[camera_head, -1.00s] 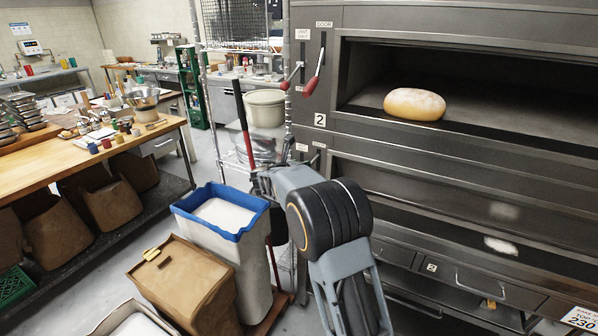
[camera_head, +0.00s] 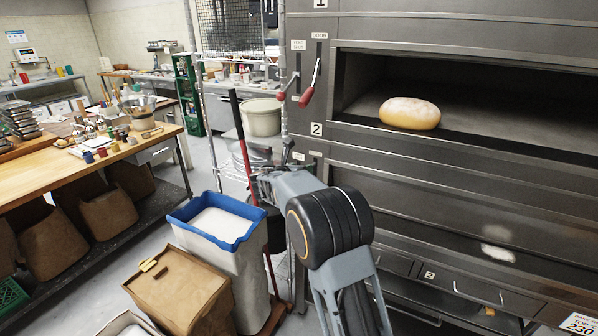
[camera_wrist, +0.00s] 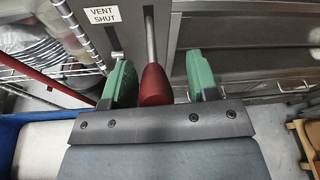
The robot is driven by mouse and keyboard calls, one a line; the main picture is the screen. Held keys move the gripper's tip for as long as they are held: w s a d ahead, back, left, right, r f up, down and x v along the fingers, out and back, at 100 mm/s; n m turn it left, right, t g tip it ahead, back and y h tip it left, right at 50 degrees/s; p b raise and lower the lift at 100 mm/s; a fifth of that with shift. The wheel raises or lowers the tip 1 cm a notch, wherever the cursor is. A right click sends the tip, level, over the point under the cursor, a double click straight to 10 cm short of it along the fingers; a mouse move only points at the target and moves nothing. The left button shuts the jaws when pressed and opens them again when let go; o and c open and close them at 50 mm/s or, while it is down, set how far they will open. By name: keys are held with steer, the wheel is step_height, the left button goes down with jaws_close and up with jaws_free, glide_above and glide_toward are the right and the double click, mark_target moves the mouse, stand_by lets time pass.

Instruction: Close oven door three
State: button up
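In the wrist view, a lever with a red grip (camera_wrist: 153,86) on a metal rod stands between the two green fingers of my gripper (camera_wrist: 160,85). My gripper is open, with a gap on each side of the grip. A "VENT SHUT" label (camera_wrist: 102,15) is on the panel to the left.
Upper red-gripped levers (camera_head: 311,84) are beside deck 2. A blue-rimmed bin (camera_head: 212,246) and a brown sack (camera_head: 178,292) stand left of my arm. A red-handled tool (camera_head: 245,160) leans near the wire rack. A cluttered wooden table (camera_head: 90,175) is at the left.

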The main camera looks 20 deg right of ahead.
steer(key=shift+a+f, duration=0.1)
steer(key=shift+a, duration=0.2)
steer(key=b+v, duration=0.3)
steer(key=v, duration=1)
steer(key=shift+s+a, duration=0.25)
steer(key=s+f+m+g+y, duration=0.55)
steer(key=s+f+m, duration=0.5)
steer(key=m, duration=0.35)
steer(key=s+m+y, duration=0.2)
steer(key=s+m, duration=0.2)
steer(key=s, duration=0.1)
steer(key=s+m+y, duration=0.2)
steer(key=s+m, duration=0.3)
steer(key=s, duration=0.1)
steer(key=s+r+m+t+y, duration=0.1)
steer(key=s+m+y, duration=0.1)
steer(key=s+m, duration=0.2)
steer(key=shift+s+d+m+y, duration=0.15)
steer(key=shift+s+m+y, duration=0.05)
steer(key=shift+s, duration=0.4)
steer(key=shift+s+d+m+y, duration=0.15)
steer(key=shift+s+d+m, duration=0.05)
steer(key=shift+s, duration=0.4)
